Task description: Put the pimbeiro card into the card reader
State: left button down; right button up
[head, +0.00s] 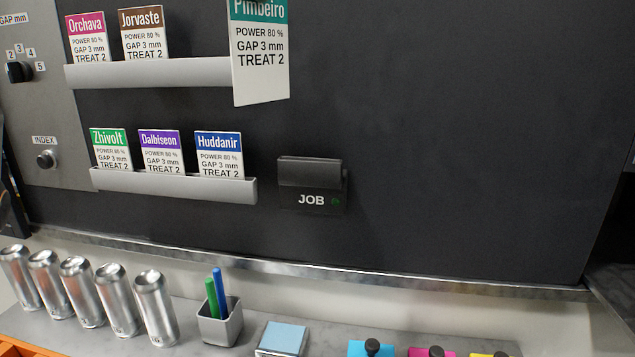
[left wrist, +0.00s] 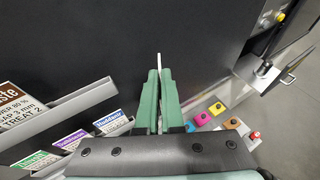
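The pimbeiro card (head: 260,60), white with a teal header, hangs upright at the top of the head view. The top edge of the picture cuts it off, and it overlaps the right end of the upper rack. In the left wrist view my left gripper (left wrist: 158,78) has its green fingers closed on a thin white card edge (left wrist: 159,60), seen edge-on. The card reader (head: 312,172), a dark box marked JOB with a small green mark, is on the dark panel below and right of the card, apart from it. My right gripper is not in view.
The upper rack (head: 160,74) holds the Orchava and Jorvaste cards. The lower rack (head: 175,186) holds the Zhivolt, Dalbiseon and Huddanir cards. Several silver cans (head: 82,290) and a pen cup (head: 220,326) stand on the ledge below. The panel around the reader is clear.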

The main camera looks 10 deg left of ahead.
pick_arm(q)
jog(key=shift+n+t+y, duration=0.3)
jog(key=shift+n+y, duration=0.3)
jog(key=shift+y, duration=0.1)
jog(key=w+d+f, duration=0.2)
jog(key=w+f, duration=0.1)
jog(key=w+d+f+p, duration=0.1)
jog(key=w+d+f, duration=0.1)
jog(key=w+f, duration=0.1)
jog(key=w+d+f, duration=0.2)
jog(key=w+f, duration=0.1)
jog(key=w, duration=0.1)
jog(key=shift+w+d+f+p, duration=0.1)
jog(key=shift+w+f+p, duration=0.1)
jog(key=shift+f+p, duration=0.1)
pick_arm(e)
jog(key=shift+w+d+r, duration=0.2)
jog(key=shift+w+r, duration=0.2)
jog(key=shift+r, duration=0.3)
pick_arm(q)
jog(key=shift+f+b, duration=0.35)
jog(key=c, duration=1.1)
grip_release()
jog(key=shift+r, duration=0.1)
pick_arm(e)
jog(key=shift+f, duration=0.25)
pick_arm(q)
jog(key=shift+o, duration=0.2)
